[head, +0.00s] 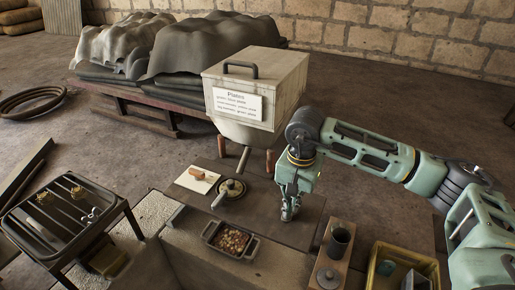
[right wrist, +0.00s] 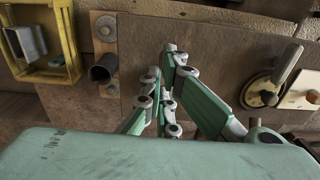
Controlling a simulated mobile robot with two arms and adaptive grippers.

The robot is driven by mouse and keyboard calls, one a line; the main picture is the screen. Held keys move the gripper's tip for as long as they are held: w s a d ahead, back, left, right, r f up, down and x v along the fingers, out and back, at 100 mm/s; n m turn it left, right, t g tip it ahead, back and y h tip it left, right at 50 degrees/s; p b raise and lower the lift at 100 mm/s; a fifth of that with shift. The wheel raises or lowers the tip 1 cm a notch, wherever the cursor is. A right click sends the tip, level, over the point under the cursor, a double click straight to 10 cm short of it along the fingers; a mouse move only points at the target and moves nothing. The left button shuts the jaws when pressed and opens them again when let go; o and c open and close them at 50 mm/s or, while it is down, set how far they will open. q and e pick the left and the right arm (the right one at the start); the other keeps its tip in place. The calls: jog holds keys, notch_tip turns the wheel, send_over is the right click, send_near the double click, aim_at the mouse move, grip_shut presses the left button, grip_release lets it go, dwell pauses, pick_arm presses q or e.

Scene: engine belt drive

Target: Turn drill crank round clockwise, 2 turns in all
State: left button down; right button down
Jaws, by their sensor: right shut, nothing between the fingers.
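A round dark and pale disc (head: 235,187) lies on the bench, with a pale bar handle (head: 219,200) across it; this looks like the drill crank. In the right wrist view its handle (right wrist: 288,62) and disc (right wrist: 258,96) show at the right. Beside it is a pale plate with an orange-brown knob (head: 198,174). My right gripper (head: 288,213) points down over the bench, right of the crank and apart from it. Its fingers (right wrist: 162,62) are shut and hold nothing. My left gripper is not in view.
A pan of small brown pieces (head: 230,241) stands in front of the crank. A white box labelled Plates (head: 255,85) is behind. A dark open cup (head: 338,241) and a yellow crate (head: 376,282) are at the right. A dark tray table (head: 68,240) stands left.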

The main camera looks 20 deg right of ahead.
notch_tip(320, 180, up, 6)
jog(key=shift+f+p, duration=0.1)
jog(key=shift+p, duration=1.1)
